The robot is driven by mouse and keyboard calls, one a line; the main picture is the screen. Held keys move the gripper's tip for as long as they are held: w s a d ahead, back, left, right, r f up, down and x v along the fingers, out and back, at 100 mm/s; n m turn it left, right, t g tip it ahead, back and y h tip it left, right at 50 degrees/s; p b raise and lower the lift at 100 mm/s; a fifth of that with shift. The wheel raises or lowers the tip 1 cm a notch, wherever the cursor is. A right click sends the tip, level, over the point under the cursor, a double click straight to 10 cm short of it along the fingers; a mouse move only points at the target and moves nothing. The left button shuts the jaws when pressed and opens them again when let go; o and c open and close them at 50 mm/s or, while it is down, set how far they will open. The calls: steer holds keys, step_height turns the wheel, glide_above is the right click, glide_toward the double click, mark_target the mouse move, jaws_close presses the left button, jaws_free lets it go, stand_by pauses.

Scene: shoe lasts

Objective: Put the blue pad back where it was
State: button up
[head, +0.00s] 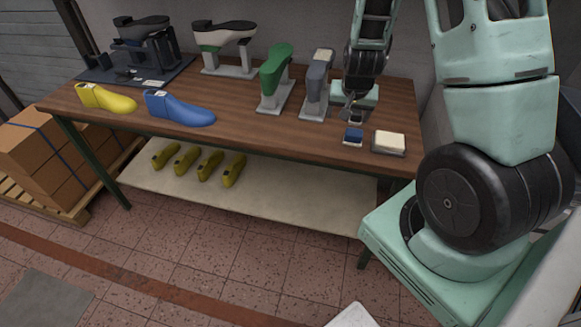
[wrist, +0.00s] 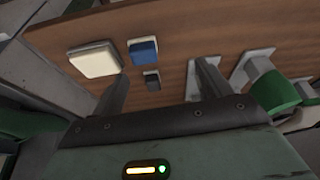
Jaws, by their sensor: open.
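The blue pad (head: 353,136) lies on the wooden table near its front right edge, just left of a cream pad (head: 389,142) on a dark base. In the wrist view the blue pad (wrist: 143,50) sits beside the cream pad (wrist: 95,60), with a small dark grey block (wrist: 152,80) close to it. My gripper (head: 352,108) is above the table, behind the blue pad in the head view. Its fingers (wrist: 163,74) are apart in the wrist view, with nothing held between them. The blue pad lies beyond the fingertips.
Green (head: 277,72) and grey (head: 317,80) stands are left of my gripper. A yellow last (head: 105,99) and a blue last (head: 180,110) lie along the front left of the table (head: 240,123). Several yellow-green lasts rest on the lower shelf (head: 300,203). Some front tabletop is clear.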

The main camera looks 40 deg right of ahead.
steer(key=s+a+r+n+y, duration=0.1)
steer(key=a+r+n+y, duration=0.2)
steer(key=a, duration=0.8)
steer(key=a+r+n+y, duration=0.1)
steer(key=a+r+n, duration=0.3)
steer(key=a, duration=0.7)
steer(key=s+a+r+n+g, duration=0.1)
steer(key=s+a+r+n, duration=0.2)
steer(key=s, duration=0.7)
steer(key=s+a+r+n+g, duration=0.2)
steer(key=s+a+r+n, duration=0.2)
steer(key=s+a, duration=0.5)
steer(key=a+n, duration=0.2)
steer(key=a, duration=0.1)
steer(key=shift+s+r+n+h, duration=0.3)
steer(key=shift+s+n, duration=0.1)
steer(key=shift+f+b, duration=0.35)
steer(key=shift+b, duration=0.05)
